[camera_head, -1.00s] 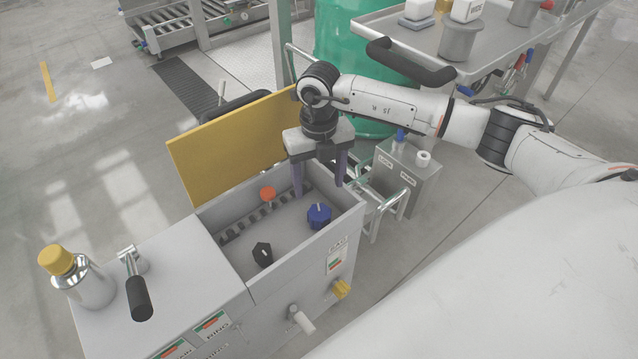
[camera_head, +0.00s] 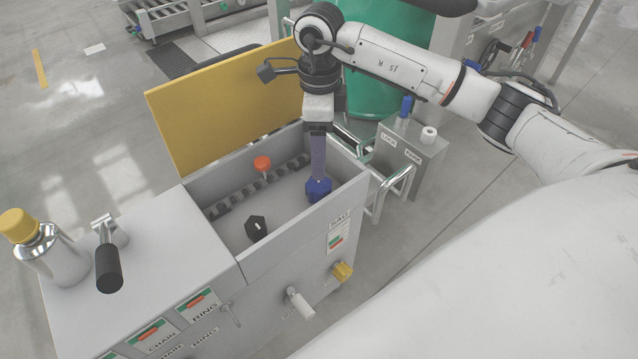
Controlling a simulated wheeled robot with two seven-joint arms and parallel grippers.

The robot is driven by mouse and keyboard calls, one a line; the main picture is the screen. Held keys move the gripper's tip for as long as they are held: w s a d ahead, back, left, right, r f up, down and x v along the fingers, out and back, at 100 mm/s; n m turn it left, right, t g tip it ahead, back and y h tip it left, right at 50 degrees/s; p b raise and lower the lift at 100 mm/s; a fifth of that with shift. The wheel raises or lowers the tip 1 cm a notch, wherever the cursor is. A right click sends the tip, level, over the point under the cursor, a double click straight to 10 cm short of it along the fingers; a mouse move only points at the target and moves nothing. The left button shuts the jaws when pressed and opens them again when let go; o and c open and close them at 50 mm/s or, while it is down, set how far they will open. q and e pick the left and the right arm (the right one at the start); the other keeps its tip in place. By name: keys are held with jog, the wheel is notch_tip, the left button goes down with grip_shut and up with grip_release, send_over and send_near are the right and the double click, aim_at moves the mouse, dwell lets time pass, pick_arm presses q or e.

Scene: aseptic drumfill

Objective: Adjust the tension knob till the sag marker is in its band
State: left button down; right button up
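A blue knob (camera_head: 319,191) stands inside the open grey box (camera_head: 205,232), near its right wall. My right gripper (camera_head: 318,178) points straight down with its fingertips at the blue knob. Its fingers line up from this angle, so I cannot see whether they are closed on the knob. A black knob (camera_head: 256,227) with a light pointer and an orange-red knob (camera_head: 262,163) are also in the box. The SAG gauge (camera_head: 338,236) on the front has green and red marks, too small to tell where the marker sits. My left gripper is out of view.
The yellow lid (camera_head: 222,108) stands open behind the box. A dark chain (camera_head: 240,196) runs along the back inside. A yellow knob (camera_head: 342,271) and white handle (camera_head: 300,304) stick out in front. A silver bottle (camera_head: 50,255) and black-gripped lever (camera_head: 108,268) stand left.

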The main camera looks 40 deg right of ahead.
aim_at(319, 184)
notch_tip(319, 184, down, 10)
jog(key=shift+f+b, duration=0.1)
jog(key=shift+b, duration=1.05)
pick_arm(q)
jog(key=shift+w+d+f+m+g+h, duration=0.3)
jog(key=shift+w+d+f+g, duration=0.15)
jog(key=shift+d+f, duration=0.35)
pick_arm(e)
jog(key=c, duration=1)
jog(key=shift+c, duration=0.2)
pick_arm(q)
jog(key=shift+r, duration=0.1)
